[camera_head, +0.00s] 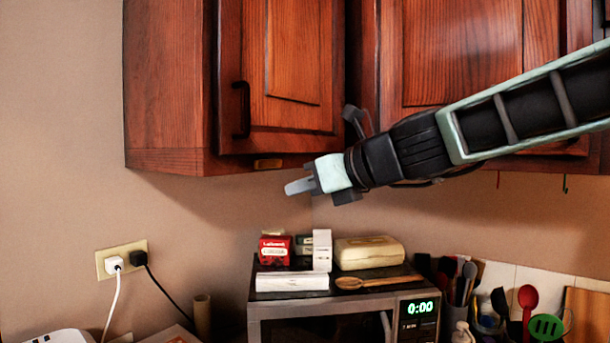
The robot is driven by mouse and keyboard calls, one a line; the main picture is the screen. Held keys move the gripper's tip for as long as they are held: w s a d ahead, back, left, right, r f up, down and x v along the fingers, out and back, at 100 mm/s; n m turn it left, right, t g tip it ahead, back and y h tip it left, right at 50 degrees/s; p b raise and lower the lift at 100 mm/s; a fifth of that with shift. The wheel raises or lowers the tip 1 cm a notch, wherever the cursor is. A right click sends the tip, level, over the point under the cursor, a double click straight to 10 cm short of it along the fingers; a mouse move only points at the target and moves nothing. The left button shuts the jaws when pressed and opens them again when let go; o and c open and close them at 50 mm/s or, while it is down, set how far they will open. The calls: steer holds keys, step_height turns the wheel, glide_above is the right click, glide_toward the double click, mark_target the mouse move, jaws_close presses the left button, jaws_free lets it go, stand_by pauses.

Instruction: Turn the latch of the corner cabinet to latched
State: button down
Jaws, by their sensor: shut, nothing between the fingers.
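The corner cabinet (170,95) hangs on the wall at the upper left, with dark reddish wood and a black door handle (241,110). A small brass-coloured piece, apparently the latch (268,163), sits at the bottom edge of its door. It is too small to tell which way it is turned. My gripper (290,187) comes in from the right and is shut and empty. Its fingertips point left, a little below and to the right of the brass piece, and appear apart from it.
Below stands a microwave (350,300) with boxes, a bread-like loaf or case (369,251) and a wooden spoon (378,282) on top. More cabinet doors (460,50) lie behind my arm. A wall outlet (121,258) and utensils (465,280) flank the microwave. The wall left of my gripper is clear.

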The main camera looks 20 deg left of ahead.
mark_target(269, 164)
steer(key=w+a+r+p, duration=0.1)
steer(key=w+a+p, duration=0.1)
steer(key=a+p, duration=0.3)
steer(key=shift+w+a+r, duration=0.2)
steer(key=shift+a+r, duration=0.15)
steer(key=shift+a, duration=0.05)
steer(key=shift+s, duration=0.2)
